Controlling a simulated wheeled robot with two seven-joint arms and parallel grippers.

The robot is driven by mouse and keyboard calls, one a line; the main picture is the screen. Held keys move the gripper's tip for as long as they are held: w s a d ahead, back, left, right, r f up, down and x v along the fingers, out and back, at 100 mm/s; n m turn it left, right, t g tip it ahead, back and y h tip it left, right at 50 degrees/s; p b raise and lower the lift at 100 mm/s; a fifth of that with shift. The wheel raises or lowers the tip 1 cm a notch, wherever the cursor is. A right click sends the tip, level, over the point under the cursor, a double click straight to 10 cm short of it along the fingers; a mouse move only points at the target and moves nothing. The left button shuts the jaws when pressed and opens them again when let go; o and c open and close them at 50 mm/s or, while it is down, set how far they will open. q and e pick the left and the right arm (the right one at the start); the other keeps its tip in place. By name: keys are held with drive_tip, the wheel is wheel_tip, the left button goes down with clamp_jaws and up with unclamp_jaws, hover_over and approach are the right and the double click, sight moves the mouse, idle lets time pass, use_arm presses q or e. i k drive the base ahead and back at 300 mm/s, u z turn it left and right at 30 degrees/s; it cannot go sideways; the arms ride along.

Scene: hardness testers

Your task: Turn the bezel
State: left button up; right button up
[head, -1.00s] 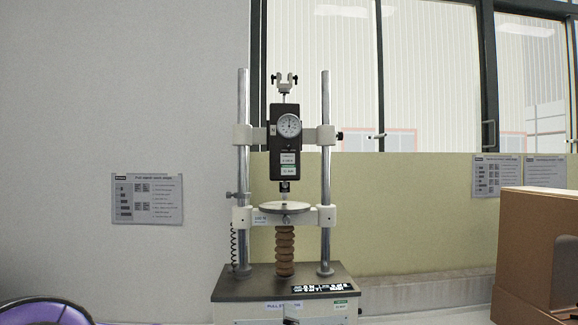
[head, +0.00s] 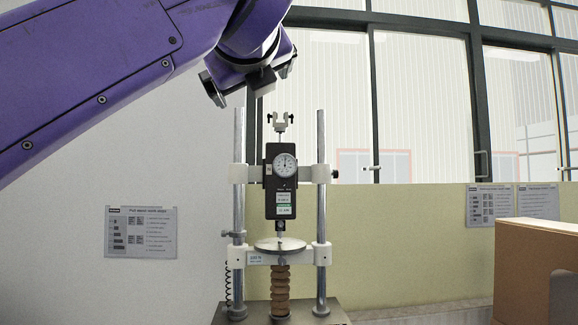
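The bezel is the rim around the white dial gauge (head: 284,165) on the front of the black gauge body (head: 281,195). The body hangs upright between the two metal columns of the tester. My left arm, purple, reaches in from the upper left. My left gripper (head: 238,92) is above and left of the dial, near the top of the left column, and does not touch the dial. Its two dark fingers look apart with nothing between them. My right gripper is not in view.
A small clamp (head: 281,121) tops the gauge. A round plate (head: 280,245) sits below it on a ribbed brown column (head: 280,290). A cardboard box (head: 535,262) stands at the right.

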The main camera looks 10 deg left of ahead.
sight(279, 168)
drive_tip(key=i, duration=1)
